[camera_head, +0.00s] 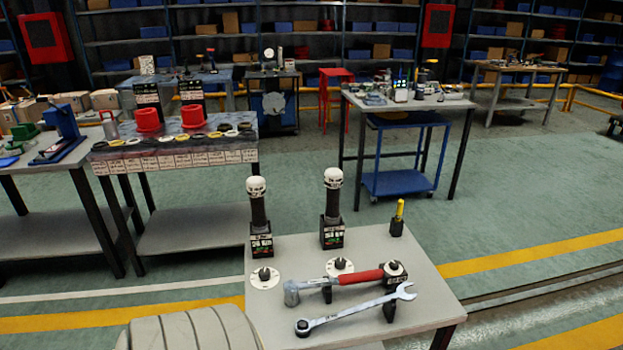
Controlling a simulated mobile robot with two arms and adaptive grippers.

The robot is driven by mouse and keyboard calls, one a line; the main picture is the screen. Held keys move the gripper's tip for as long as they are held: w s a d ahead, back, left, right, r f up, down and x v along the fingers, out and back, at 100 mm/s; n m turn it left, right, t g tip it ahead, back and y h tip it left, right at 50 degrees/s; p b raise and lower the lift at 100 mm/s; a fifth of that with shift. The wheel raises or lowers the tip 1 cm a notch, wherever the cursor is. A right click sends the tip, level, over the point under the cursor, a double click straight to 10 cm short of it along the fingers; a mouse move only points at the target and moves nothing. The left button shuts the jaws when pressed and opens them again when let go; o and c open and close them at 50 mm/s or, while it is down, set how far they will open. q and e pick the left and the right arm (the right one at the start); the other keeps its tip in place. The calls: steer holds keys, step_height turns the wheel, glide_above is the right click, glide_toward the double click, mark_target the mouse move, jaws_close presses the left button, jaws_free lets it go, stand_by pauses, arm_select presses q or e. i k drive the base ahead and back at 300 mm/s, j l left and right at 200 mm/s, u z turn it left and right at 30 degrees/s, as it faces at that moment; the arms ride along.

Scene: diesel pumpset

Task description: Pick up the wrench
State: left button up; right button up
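A silver combination wrench (352,311) lies along the front part of the near grey table (271,319). Its ring end is at the left and its open jaw is at the upper right. Near its right end it crosses a dark rest. A hammer (361,277) with a red grip lies just behind it, roughly parallel. Neither of my grippers is in view.
Two white-topped dark cylindrical tools (258,205) (333,195) stand in black holders at the table's back. A small yellow-handled tool (399,211) stands at the back right. Other workbenches stand behind, across open green floor.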

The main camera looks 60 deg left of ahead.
mark_target(400, 293)
steer(key=k+u, duration=0.1)
steer(key=u, duration=1.3)
steer(key=z, duration=1.35)
steer(key=i+z, duration=0.2)
steer(key=i, duration=0.35)
steer(key=i+j+z, duration=0.1)
steer(key=i+z, duration=0.15)
steer(key=i, duration=0.35)
steer(key=i+j+z, duration=0.2)
steer(key=i, duration=0.35)
steer(key=k, duration=1.25)
